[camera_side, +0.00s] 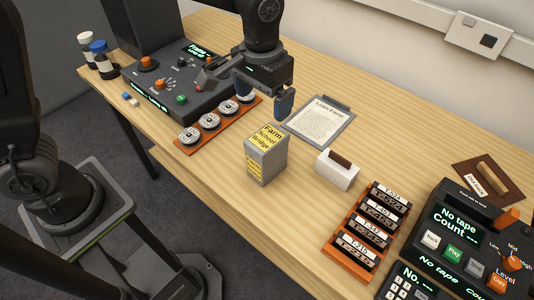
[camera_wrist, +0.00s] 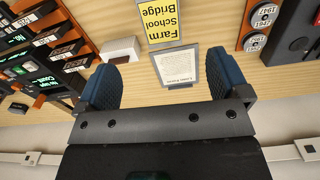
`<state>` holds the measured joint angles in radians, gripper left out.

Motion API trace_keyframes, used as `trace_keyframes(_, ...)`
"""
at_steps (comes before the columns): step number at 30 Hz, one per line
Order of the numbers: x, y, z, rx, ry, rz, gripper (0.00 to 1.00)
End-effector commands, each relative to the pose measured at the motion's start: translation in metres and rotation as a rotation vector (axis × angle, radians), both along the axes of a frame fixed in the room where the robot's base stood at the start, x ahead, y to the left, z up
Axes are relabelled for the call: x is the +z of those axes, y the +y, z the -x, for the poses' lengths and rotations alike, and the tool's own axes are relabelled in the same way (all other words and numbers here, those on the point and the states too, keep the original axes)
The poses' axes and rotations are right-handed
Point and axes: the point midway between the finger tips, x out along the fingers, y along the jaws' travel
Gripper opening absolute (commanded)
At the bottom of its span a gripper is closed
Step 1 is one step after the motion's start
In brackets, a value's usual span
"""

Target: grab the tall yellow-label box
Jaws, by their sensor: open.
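The tall grey box with a yellow label reading Farm School Bridge (camera_side: 268,160) stands upright on the wooden table, near the middle of the side view. Its yellow-labelled top also shows at the top of the wrist view (camera_wrist: 161,22). My gripper (camera_side: 264,98) is above the table, behind and a little above the box in the side view. In the wrist view my gripper (camera_wrist: 165,85) has its two blue-padded fingers wide apart, with nothing between them but table and a clipboard below. The fingers are apart from the box.
The Loan Form clipboard (camera_side: 321,122) lies behind the box. A small white card box (camera_side: 337,173) stands to its right. An orange rack of labelled cassettes (camera_side: 366,231) is further right. Several reels sit on an orange tray (camera_side: 219,125) at left. Bare table lies in front.

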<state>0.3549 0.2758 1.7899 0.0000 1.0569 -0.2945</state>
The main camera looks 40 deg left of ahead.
Motion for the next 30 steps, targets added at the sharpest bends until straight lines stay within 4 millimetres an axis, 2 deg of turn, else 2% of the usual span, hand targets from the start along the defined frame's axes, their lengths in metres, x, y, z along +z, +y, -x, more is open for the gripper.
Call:
trace_keyframes(5,-0.016,-0.008,-0.004,-0.003,0.022,-0.008,0.94)
trace_keyframes(15,-0.078,-0.007,-0.004,-0.002,0.023,-0.008,0.94)
trace_keyframes(23,-0.098,-0.006,-0.005,-0.002,0.019,-0.007,0.94)
trace_keyframes(30,-0.131,0.0,-0.01,-0.002,0.022,-0.008,0.94)
